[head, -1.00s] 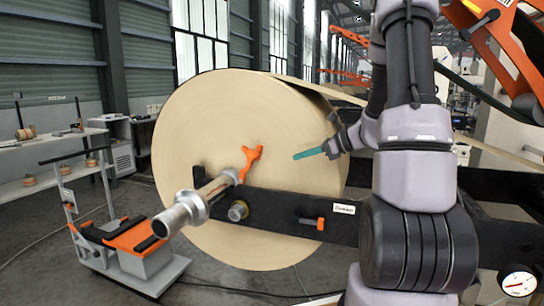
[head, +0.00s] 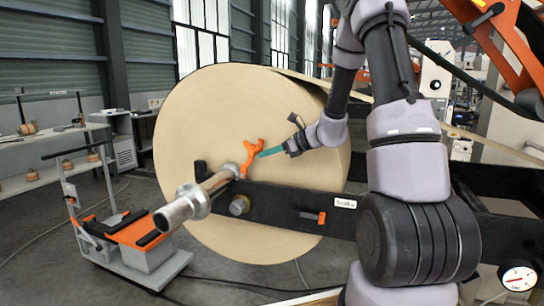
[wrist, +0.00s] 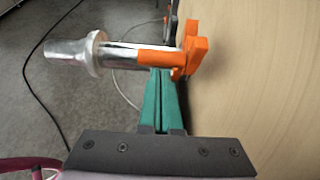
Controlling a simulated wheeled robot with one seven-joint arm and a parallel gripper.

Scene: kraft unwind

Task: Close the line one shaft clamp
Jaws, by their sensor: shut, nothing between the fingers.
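The orange shaft clamp (head: 251,154) stands up at the near face of the big kraft roll, by the silver shaft (head: 203,194). Its forked top points upward. In the wrist view the clamp (wrist: 191,50) sits at the shaft's inner end, close to the roll face, with an orange part lying along the silver shaft (wrist: 120,55). My gripper (head: 261,154) has teal fingers, shut and empty, with tips right beside the clamp on its right. In the wrist view the gripper tips (wrist: 161,72) reach the orange part's lower edge; I cannot tell whether they touch.
The large kraft roll (head: 215,115) fills the middle, behind a black beam (head: 275,203) with a small orange handle (head: 315,216). Shelves line the left wall.

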